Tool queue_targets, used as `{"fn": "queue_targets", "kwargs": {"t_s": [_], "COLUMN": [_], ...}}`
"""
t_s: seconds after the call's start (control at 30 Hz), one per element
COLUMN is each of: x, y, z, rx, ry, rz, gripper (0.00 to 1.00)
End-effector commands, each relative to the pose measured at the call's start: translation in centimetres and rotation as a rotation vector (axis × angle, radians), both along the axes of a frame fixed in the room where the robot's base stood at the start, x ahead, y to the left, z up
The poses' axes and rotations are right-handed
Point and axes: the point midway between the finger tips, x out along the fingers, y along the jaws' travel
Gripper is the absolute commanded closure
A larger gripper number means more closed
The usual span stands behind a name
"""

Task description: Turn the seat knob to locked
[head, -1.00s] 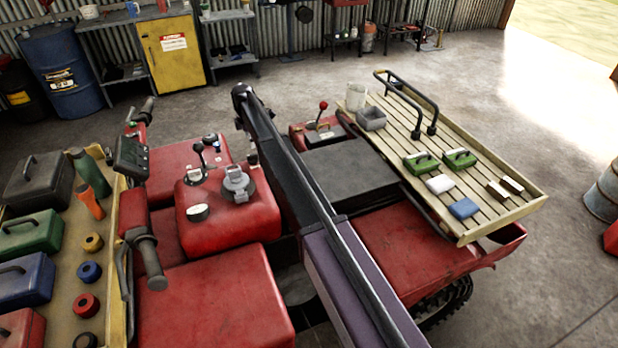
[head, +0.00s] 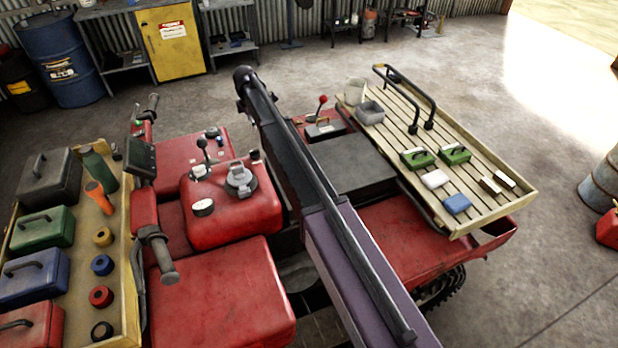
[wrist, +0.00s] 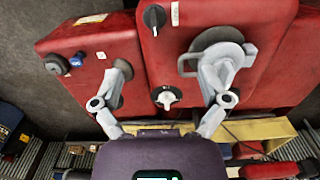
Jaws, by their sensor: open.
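The wrist view shows a black round knob (wrist: 154,18) beside a small pale label on the red body panel. Lower on that panel is a white knob with a black rim (wrist: 166,97). I cannot tell which is the seat knob, and no lock marking is readable. My gripper (wrist: 172,67) is open and empty, its two fingers spread over the panel with the white knob between and below their tips. A round grey cap with a handle (wrist: 215,60) lies partly behind the right finger.
Toolboxes and rings fill the front rack (head: 130,310). Small boxes lie on the slatted rear rack (head: 470,150). Concrete floor is open beyond the vehicle.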

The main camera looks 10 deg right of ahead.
Motion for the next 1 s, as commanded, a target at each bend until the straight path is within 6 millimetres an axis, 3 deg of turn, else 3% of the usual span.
{"fn": "queue_targets", "kwargs": {"t_s": [1.0], "x": [-10.1], "y": [-9.5], "z": [-4.1], "rx": [0.000], "ry": [0.000], "rz": [-0.474], "gripper": [0.06]}}
